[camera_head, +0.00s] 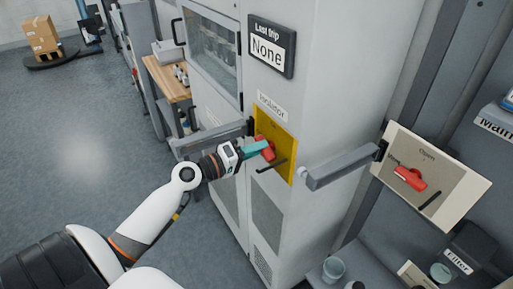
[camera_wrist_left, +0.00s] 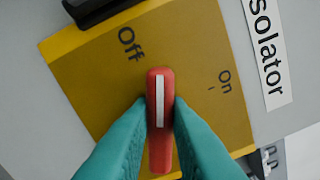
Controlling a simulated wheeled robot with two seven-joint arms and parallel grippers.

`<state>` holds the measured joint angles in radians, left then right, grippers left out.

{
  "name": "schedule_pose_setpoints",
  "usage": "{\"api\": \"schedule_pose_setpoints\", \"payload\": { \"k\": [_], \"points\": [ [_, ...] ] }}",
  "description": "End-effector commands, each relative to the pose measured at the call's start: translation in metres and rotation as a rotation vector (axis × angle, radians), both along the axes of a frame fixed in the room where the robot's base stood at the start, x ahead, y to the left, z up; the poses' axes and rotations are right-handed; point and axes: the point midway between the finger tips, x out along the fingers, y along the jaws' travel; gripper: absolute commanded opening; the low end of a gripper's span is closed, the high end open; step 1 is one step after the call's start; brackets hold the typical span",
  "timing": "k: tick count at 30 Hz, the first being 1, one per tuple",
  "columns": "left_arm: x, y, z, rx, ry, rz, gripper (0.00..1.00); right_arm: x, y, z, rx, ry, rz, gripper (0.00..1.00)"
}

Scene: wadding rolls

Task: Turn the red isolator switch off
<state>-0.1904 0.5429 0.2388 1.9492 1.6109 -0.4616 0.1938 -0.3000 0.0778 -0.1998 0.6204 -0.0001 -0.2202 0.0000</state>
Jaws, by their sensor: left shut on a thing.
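The isolator's yellow plate (camera_head: 286,141) is on the front of a grey cabinet, under an "Isolator" label. In the left wrist view, the yellow plate (camera_wrist_left: 90,75) carries the words "Off" (camera_wrist_left: 131,43) and "On" (camera_wrist_left: 225,81). My left gripper (camera_head: 262,151) is shut on the red switch handle (camera_wrist_left: 160,85), its teal fingers on either side. The handle's white stripe points up in the wrist picture, between the two words and closer in direction to "Off". The fingers hide the handle's lower sides. My right gripper is not in view.
A second panel (camera_head: 440,165) with its own red switch (camera_head: 410,178) stands at the right. A grey bar (camera_head: 340,167) juts out between the two panels. A "None" sign (camera_head: 268,49) is above the isolator. Open floor (camera_head: 70,130) lies at the left.

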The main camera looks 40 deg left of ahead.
Motion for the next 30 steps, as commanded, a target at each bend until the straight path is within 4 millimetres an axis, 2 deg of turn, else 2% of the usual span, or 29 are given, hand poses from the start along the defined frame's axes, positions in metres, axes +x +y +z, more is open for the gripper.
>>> {"api": "schedule_pose_setpoints", "payload": {
  "k": [6,15,30],
  "points": [
    [0.0003,0.0009,-0.0001,-0.168,0.069,0.002,0.0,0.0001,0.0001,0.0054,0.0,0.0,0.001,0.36],
    [0.0005,0.0014,-0.002,-0.324,0.133,0.002,0.0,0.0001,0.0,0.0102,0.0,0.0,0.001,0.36],
    [0.0004,0.0011,-0.0032,-0.392,0.162,0.001,0.0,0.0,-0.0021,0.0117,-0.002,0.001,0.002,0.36]
  ]
}}
